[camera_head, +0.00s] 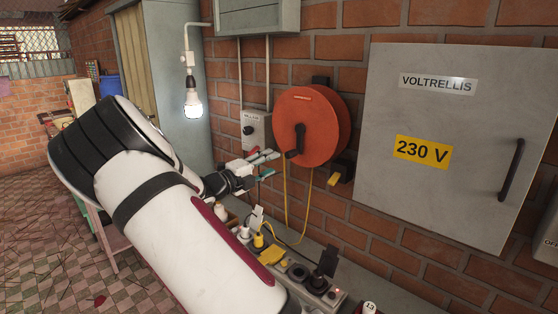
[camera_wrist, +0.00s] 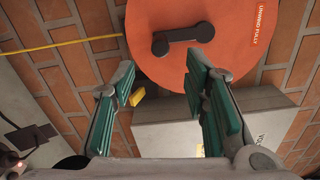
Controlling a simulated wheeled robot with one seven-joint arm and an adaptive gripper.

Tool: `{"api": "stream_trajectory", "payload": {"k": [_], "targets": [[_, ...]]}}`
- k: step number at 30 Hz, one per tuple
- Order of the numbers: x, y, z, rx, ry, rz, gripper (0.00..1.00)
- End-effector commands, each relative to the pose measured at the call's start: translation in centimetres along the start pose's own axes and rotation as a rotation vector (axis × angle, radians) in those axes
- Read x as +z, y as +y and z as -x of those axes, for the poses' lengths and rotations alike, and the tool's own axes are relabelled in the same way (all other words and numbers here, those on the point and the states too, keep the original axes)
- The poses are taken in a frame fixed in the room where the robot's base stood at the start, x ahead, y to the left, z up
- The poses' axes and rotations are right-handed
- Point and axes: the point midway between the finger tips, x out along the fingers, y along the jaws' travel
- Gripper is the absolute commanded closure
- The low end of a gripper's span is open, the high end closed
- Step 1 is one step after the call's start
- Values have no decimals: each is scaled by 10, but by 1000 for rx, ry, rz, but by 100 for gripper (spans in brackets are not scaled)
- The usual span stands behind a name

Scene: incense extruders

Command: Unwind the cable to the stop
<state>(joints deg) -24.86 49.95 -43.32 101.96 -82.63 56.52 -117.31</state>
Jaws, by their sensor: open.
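An orange cable reel (camera_head: 325,110) hangs on the brick wall, with a black crank (camera_head: 294,140) on its face. A yellow cable (camera_head: 286,200) hangs from it toward the bench. In the wrist view the reel (camera_wrist: 165,65) fills the top, its label reads "UNWIND FULLY", and the crank (camera_wrist: 184,40) lies across its face. My gripper (camera_head: 268,165) is open and empty, just below and left of the crank in the head view. In the wrist view its fingers (camera_wrist: 158,72) spread below the crank, apart from it.
A grey cabinet (camera_head: 440,140) marked "230 V" stands right of the reel. A yellow piece (camera_head: 333,180) sits at a black wall box below the reel. A power strip (camera_head: 300,272) with several plugs lies on the bench below. A lit bulb (camera_head: 193,105) hangs at the left.

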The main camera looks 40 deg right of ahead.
Motion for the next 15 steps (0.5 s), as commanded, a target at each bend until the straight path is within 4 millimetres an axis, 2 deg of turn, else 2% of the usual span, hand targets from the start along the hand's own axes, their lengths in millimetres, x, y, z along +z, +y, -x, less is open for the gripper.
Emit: {"api": "stream_trajectory", "payload": {"k": [3, 6, 15], "targets": [[0, 0, 14, 1, 0, -2, 59], [0, 0, 20, 0, 1, -1, 59], [0, 0, 23, 0, 1, -1, 59]]}}
